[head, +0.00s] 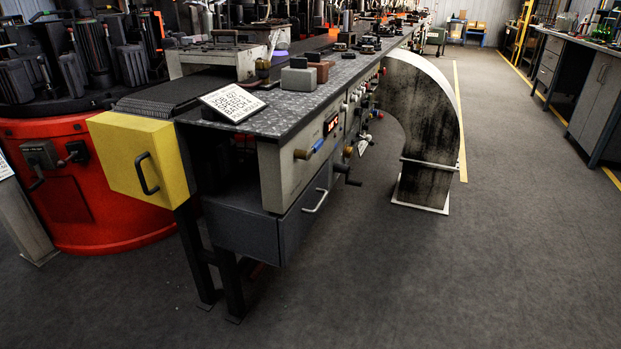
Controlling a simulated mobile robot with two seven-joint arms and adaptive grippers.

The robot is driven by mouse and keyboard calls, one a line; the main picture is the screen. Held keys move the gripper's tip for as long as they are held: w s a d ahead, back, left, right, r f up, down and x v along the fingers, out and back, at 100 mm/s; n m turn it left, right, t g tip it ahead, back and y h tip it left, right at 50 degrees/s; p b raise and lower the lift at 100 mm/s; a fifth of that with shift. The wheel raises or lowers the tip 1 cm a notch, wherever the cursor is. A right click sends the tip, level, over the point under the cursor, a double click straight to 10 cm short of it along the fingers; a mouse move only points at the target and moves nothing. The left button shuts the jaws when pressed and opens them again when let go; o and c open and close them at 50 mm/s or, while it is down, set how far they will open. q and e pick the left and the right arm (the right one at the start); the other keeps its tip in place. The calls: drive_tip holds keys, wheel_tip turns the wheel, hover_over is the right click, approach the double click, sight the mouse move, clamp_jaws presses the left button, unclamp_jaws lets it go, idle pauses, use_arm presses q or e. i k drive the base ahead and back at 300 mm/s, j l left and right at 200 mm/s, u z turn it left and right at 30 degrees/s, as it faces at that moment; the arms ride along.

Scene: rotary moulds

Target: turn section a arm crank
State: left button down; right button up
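Several cranks show in the head view, and I cannot tell which is the section a arm crank. A dark crank (347,173) sticks out from the front of the long machine bench, right of a red-lit display. Any lettering there is too small to read. Neither of my grippers is in view.
A yellow box (130,150) with a black handle juts from the bench's near end. A grey drawer (275,225) sits below the panel. A large curved duct (425,120) stands right of the bench. The grey floor (420,280) in front and right is clear.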

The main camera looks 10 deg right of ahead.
sight(340, 168)
drive_tip(key=i+l+u, duration=0.4)
drive_tip(key=l, duration=0.25)
drive_tip(key=l+u, duration=0.2)
drive_tip(key=l, duration=0.15)
drive_tip(key=i+l, duration=0.1)
drive_tip(key=l, duration=0.25)
drive_tip(key=i+l+u, duration=0.1)
drive_tip(key=l, duration=0.3)
drive_tip(key=i+l, duration=0.1)
drive_tip(key=l, duration=0.25)
